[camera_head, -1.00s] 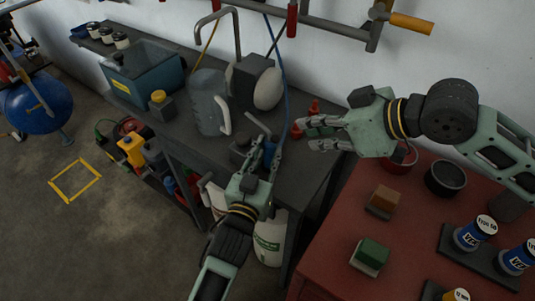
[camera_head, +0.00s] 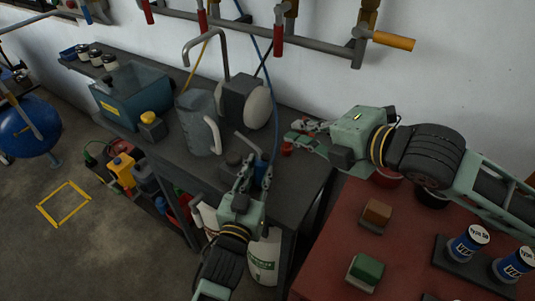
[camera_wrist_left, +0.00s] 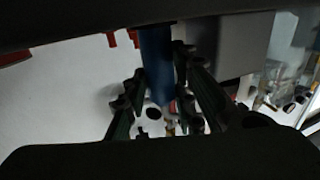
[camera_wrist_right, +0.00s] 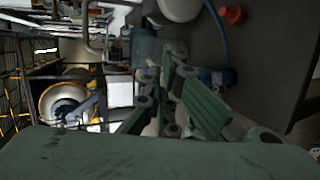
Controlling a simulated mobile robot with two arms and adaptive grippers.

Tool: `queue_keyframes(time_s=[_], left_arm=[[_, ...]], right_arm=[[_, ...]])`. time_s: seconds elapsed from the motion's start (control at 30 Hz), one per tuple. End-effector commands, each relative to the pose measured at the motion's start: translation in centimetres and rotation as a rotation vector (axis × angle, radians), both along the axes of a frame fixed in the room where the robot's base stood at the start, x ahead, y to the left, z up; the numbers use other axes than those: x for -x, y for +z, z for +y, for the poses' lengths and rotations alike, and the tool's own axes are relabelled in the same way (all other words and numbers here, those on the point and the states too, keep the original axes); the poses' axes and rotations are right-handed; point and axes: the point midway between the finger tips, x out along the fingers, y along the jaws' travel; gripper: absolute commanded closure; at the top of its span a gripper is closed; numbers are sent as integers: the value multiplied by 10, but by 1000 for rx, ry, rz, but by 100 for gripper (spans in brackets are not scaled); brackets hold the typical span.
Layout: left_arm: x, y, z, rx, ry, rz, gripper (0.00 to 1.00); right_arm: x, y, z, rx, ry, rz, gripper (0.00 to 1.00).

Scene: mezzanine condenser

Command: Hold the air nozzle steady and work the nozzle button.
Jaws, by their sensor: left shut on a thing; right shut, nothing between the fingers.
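The air nozzle is a blue handle (camera_head: 261,166) with a thin grey bent tube (camera_head: 247,143), standing at the bench's right part. My left gripper (camera_head: 256,168) is shut on the blue handle. In the left wrist view the handle (camera_wrist_left: 156,62) shows between the fingers (camera_wrist_left: 157,85). My right gripper (camera_head: 296,133) is shut and empty, to the right of the nozzle and apart from it. In the right wrist view a blue part (camera_wrist_right: 208,76) shows just past my right fingers (camera_wrist_right: 172,78). The button cannot be made out.
A red cone (camera_head: 286,149) is close to my right fingers. A red table (camera_head: 335,240) with blocks and cans stands at right.

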Motion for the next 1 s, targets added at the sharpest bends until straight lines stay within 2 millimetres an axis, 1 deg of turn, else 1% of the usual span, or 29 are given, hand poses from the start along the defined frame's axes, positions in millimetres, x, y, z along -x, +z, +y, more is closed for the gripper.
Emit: queue_keyframes(time_s=[0.03, 0.13, 0.2, 0.33, 0.77, 0.87, 1.0], left_arm=[[0, 0, 0, 0, 0, 0, 100], [0, 0, 0, 0, 0, 0, 100], [0, 0, 0, 0, 0, 0, 100], [0, 0, 0, 0, 0, 0, 100], [0, 0, 0, 0, 0, -1, 100], [0, 0, 0, 0, 0, -1, 100], [0, 0, 0, 0, 0, -1, 100]], right_arm=[[1, 4, 1, 58, 29, -80, 100], [0, 11, 1, 169, 77, -227, 100], [1, 15, 1, 231, 100, -304, 100], [1, 20, 1, 296, 122, -386, 100], [0, 20, 2, 313, 129, -406, 100], [-1, 16, 4, 311, 129, -404, 100], [-5, 2, 10, 309, 129, -401, 100]])
